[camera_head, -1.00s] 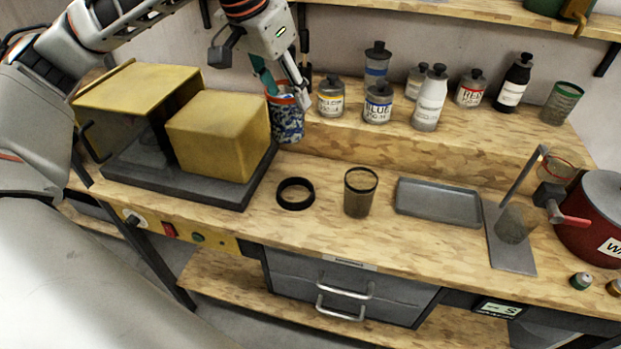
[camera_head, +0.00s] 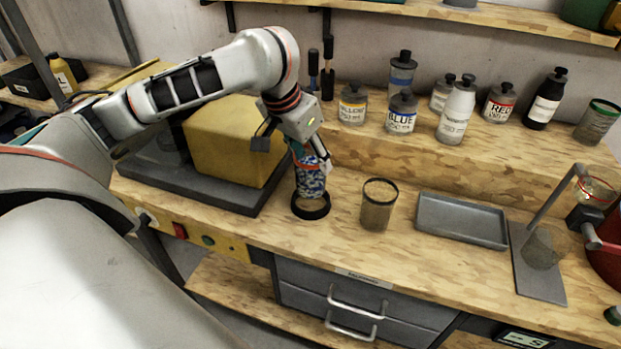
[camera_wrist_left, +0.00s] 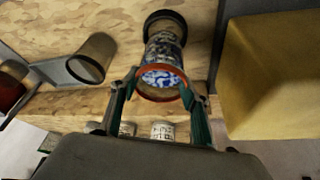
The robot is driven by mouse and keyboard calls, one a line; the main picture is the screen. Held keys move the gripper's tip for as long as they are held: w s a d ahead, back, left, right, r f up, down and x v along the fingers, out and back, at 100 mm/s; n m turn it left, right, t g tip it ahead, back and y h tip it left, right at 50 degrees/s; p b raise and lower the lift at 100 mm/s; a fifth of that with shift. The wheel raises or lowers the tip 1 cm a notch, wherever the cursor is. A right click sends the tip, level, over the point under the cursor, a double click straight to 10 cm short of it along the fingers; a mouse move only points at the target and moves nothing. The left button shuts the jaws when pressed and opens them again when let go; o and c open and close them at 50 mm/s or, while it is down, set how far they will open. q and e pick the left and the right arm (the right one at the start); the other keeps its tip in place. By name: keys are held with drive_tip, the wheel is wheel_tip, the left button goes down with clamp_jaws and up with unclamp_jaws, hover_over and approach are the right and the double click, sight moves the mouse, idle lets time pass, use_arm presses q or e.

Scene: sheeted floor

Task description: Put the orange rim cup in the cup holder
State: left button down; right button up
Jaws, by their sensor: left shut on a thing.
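The orange rim cup (camera_head: 311,180) has a blue and white pattern. My left gripper (camera_head: 310,160) is shut on its upper part and holds it upright. The black ring of the cup holder (camera_head: 310,212) lies on the bench directly under the cup. Bare wood shows inside the ring's front, so the cup's base looks just above it; I cannot tell whether they touch. In the left wrist view the fingers (camera_wrist_left: 158,88) grip the cup (camera_wrist_left: 163,52) at its orange rim, with the ring (camera_wrist_left: 165,16) beyond its base. My right gripper is out of view.
A smoky clear cup (camera_head: 378,210) stands just right of the ring. A grey tray (camera_head: 460,222) and a stand (camera_head: 540,270) lie further right. A yellow block (camera_head: 232,140) on a dark base is to the left. Bottles (camera_head: 401,112) line the raised shelf behind.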

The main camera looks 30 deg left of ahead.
use_arm(q)
drive_tip(key=shift+f, duration=0.95)
wheel_tip(320, 180, down, 2)
drive_tip(key=shift+f+b, duration=0.2)
drive_tip(key=shift+b, duration=0.55)
drive_tip(key=shift+f, duration=0.25)
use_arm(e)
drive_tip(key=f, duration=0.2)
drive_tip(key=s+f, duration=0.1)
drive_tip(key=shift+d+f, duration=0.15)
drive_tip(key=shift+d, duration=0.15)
